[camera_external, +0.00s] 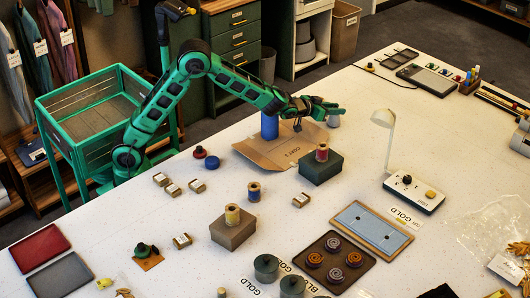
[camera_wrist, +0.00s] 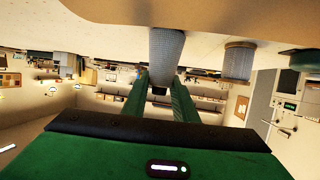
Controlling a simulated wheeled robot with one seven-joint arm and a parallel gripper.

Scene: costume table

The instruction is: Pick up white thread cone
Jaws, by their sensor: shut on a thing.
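The white thread cone (camera_external: 333,121) shows as a small pale shape just under the fingertips of my gripper (camera_external: 330,107), in the external view. In the wrist view, which is upside down, the cone (camera_wrist: 166,52) looks grey and ribbed and stands between the two green fingers of my gripper (camera_wrist: 157,82). The fingers are shut on it. Its far end meets or lies close to the table surface; I cannot tell whether it is clear of it.
A tall blue cone (camera_external: 270,125) stands under my forearm by a flattened cardboard sheet (camera_external: 262,153). A dark green box (camera_external: 320,170) bears a spool (camera_external: 322,152). A white lamp (camera_external: 385,122) stands to the right. Another spool-like thing (camera_wrist: 238,62) is beside the cone in the wrist view.

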